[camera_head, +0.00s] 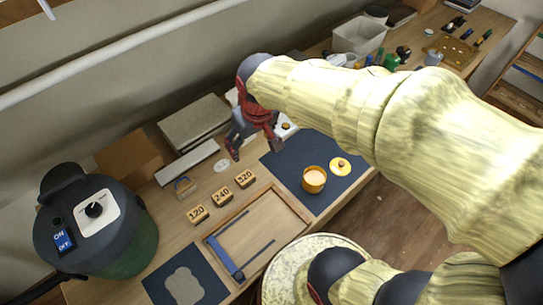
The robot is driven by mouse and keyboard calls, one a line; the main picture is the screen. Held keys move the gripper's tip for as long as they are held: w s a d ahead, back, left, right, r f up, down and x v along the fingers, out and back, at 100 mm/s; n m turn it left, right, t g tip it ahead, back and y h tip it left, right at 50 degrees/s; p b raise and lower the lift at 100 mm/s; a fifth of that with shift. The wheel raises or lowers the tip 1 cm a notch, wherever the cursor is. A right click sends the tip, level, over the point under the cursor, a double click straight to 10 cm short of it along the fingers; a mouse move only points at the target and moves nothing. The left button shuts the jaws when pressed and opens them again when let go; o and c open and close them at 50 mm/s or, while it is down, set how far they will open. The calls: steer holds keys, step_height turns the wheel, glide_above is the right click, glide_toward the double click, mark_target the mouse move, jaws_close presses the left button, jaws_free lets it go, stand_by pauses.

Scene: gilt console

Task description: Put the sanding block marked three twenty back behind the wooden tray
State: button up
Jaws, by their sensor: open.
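The sanding block marked 320 (245,179) sits on the wooden bench at the right end of a slanting row. The blocks marked 240 (223,197) and 120 (198,214) are to its left. The row lies just beyond the upper left edge of the wooden tray (293,203), and the 320 block is near the tray's top corner. My gripper (253,152) is open and empty, with red and dark fingers pointing down. In the picture it is just above the 320 block, apart from it; its exact height I cannot tell.
A blue bar clamp (229,264) lies in the tray. A dark mat (338,184) to the right bears a yellow pot (314,179) and its lid (340,166). A white disc (222,165) and a small brown-blue block (184,186) lie behind the row. A dark green machine (95,225) stands left.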

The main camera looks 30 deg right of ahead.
steer(key=s+r+t, duration=0.1)
steer(key=s+r, duration=0.2)
steer(key=s, duration=0.2)
steer(key=s+r+m+t, duration=0.1)
steer(key=s+r, duration=0.2)
steer(key=s, duration=0.3)
steer(key=shift+r, duration=0.4)
steer(key=shift+s, duration=0.1)
step_height(320, 180, down, 6)
steer(key=b, duration=0.6)
steer(key=shift+f, duration=0.15)
steer(key=shift+r, duration=0.2)
steer(key=shift+c, duration=1.3)
